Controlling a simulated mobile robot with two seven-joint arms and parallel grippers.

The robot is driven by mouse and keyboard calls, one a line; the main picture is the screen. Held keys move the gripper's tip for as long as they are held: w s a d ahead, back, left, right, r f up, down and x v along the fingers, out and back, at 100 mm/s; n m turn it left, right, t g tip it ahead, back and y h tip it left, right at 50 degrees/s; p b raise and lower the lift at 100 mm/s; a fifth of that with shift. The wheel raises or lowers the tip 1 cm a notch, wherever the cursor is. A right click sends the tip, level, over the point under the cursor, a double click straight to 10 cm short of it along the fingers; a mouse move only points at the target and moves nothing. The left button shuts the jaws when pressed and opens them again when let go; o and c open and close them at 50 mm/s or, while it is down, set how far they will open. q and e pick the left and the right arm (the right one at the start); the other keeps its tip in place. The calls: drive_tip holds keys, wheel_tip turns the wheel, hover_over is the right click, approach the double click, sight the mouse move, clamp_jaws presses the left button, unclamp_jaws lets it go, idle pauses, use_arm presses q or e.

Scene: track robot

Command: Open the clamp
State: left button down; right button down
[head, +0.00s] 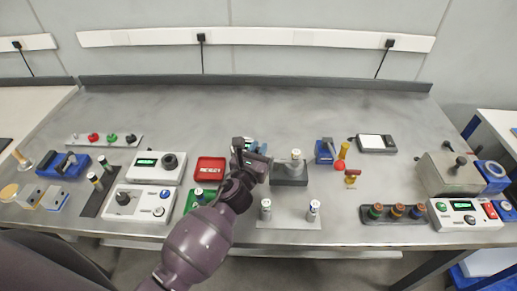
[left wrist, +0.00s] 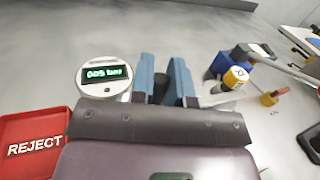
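The clamp (head: 291,177) stands near the middle of the bench, a dark base with a grey bar and a white-topped cylinder at it. In the left wrist view the cylinder's yellow-rimmed top (left wrist: 235,77) shows right of the fingers, with the grey bar (left wrist: 213,99) running toward it. My left gripper (head: 256,153) is at the clamp's left side. In the left wrist view its blue fingers (left wrist: 163,82) stand close on both sides of a dark handle (left wrist: 160,90), which fills the gap. The handle's lower part is hidden by the gripper. My right gripper is not in view.
A round gauge (left wrist: 104,76) stands just left of the fingers, and a red reject tray (head: 210,169) lies further left. A blue block (head: 325,152) with a red ball is behind right. A plate with two posts (head: 289,221) lies in front. The bench's back is clear.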

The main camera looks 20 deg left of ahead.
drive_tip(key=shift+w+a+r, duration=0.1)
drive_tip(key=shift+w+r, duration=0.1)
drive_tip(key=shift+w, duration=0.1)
use_arm(q)
drive_tip(key=m+h+p, duration=0.1)
drive_tip(key=h, duration=0.1)
drive_tip(key=w+m+h+p, duration=0.1)
drive_tip(key=m+h, duration=0.1)
drive_tip(key=h, duration=0.1)
drive_tip(key=shift+w+a+g, duration=0.1)
drive_tip(key=shift+w+g, duration=0.1)
drive_tip(key=shift+g, duration=0.2)
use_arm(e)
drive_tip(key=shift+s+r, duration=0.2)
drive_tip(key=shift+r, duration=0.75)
use_arm(q)
drive_tip(key=c, duration=1.1)
unclamp_jaws()
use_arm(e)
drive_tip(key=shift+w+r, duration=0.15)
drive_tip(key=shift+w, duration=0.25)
